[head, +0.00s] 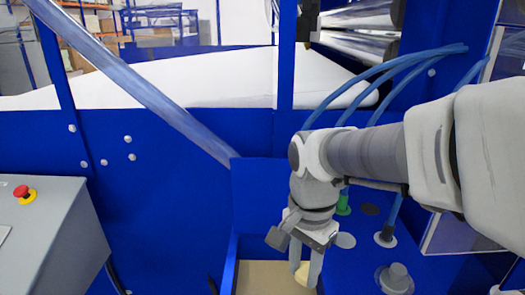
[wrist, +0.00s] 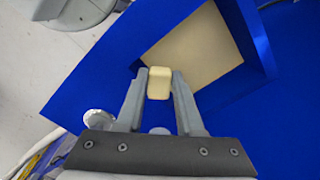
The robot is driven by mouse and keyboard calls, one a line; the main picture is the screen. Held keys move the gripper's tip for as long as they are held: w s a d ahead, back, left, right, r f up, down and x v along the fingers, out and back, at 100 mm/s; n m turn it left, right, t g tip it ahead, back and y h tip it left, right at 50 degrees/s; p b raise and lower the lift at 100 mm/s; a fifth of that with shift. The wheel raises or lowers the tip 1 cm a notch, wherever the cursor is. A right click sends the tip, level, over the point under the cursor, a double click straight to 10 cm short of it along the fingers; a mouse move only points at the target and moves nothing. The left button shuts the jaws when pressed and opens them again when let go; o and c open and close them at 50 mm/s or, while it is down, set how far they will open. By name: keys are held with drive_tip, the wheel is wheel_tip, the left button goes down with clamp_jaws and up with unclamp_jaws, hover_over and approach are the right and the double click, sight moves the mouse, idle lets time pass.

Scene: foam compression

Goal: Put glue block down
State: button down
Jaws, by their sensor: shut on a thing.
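A pale yellow glue block (wrist: 159,82) is between the two fingertips of my gripper (wrist: 160,84) in the wrist view. My gripper is shut on it. In the head view my gripper (head: 306,272) points down, and part of the glue block (head: 302,273) shows between the fingers. The block is at the near edge of a blue-walled box opening with a tan inside (wrist: 200,48). The tan surface also shows low in the head view (head: 262,278). I cannot tell how high the block is above it.
Blue machine panels (head: 160,200) surround the opening. A grey control box with a red emergency button (head: 24,194) stands at the left. A grey knob (head: 396,278) and blue hoses (head: 385,75) are at the right. White foam (head: 200,80) lies behind.

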drive_tip(key=w+a+f, duration=0.1)
drive_tip(key=f, duration=0.1)
drive_tip(key=w+a+f, duration=0.2)
drive_tip(key=f, duration=0.1)
drive_tip(key=w+a+f+p, duration=0.1)
drive_tip(key=w+a+f, duration=0.1)
drive_tip(key=f, duration=0.1)
drive_tip(key=shift+w+f, duration=0.15)
drive_tip(key=shift+f+b, duration=0.6)
drive_tip(key=c, duration=0.5)
unclamp_jaws()
drive_tip(key=shift+c, duration=0.2)
